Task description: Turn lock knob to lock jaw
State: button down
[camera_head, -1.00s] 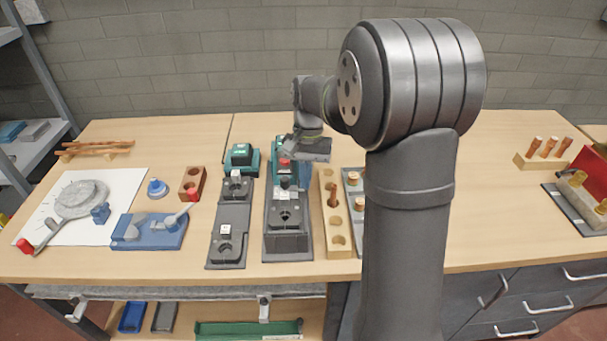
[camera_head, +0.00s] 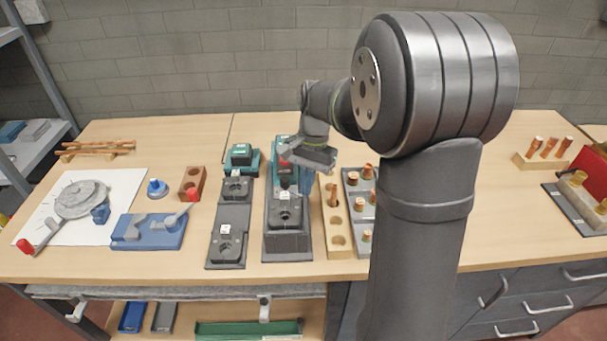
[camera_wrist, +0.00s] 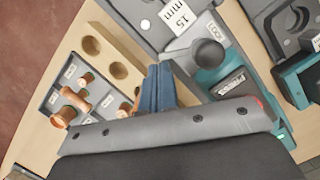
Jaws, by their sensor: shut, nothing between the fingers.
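The clamping fixture (camera_head: 286,243) with the 15 mm label stands mid-bench. In the wrist view, its grey body (camera_wrist: 158,12) is at the top. A round black knob (camera_wrist: 207,53) sits on its grey and teal rear part, next to a small white label. I take this for the lock knob. My gripper (camera_wrist: 158,100) has blue fingers, shut and empty, left of the knob in the wrist view. They look apart from it. In the head view, my gripper (camera_head: 305,184) is over the fixture's right rear side and hides part of it.
A wooden block with holes (camera_head: 338,240) stands close on the right, with a tray of copper fittings (camera_head: 353,178) beyond it. A second grey fixture (camera_head: 228,216) stands to the left. A blue jig (camera_head: 150,232) with a red-tipped handle is further left.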

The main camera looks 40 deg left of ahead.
aim_at(285, 178)
dwell(0.3)
jog(key=w+a+r, duration=0.1)
jog(key=w+r, duration=0.5)
jog(key=r, duration=0.2)
jog(key=shift+a+r, duration=0.2)
jog(key=shift+r, duration=0.15)
jog(key=c, duration=2)
grip_release()
jog(key=shift+w+r, duration=0.1)
jog(key=shift+r, duration=0.2)
jog(key=o, duration=0.7)
jog(key=s+r+n, duration=0.1)
jog(key=s+a+r+n, duration=0.1)
jog(key=r, duration=0.1)
jog(key=shift+s+a+t, duration=0.1)
jog(key=shift+s+t, duration=0.1)
jog(key=shift+t, duration=0.1)
jog(key=shift+o, duration=0.5)
jog(key=s+a+r+n+t, duration=0.1)
jog(key=s+r+n+t, duration=0.1)
jog(key=s+r+n, duration=0.4)
jog(key=shift+s+a+r+y, duration=0.3)
jog(key=shift+s+r+y, duration=0.1)
jog(key=shift+r, duration=0.15)
jog(key=shift+n, duration=0.3)
notch_tip(285, 178, down, 17)
jog(key=shift+f, duration=0.1)
jog(key=shift+c, duration=0.5)
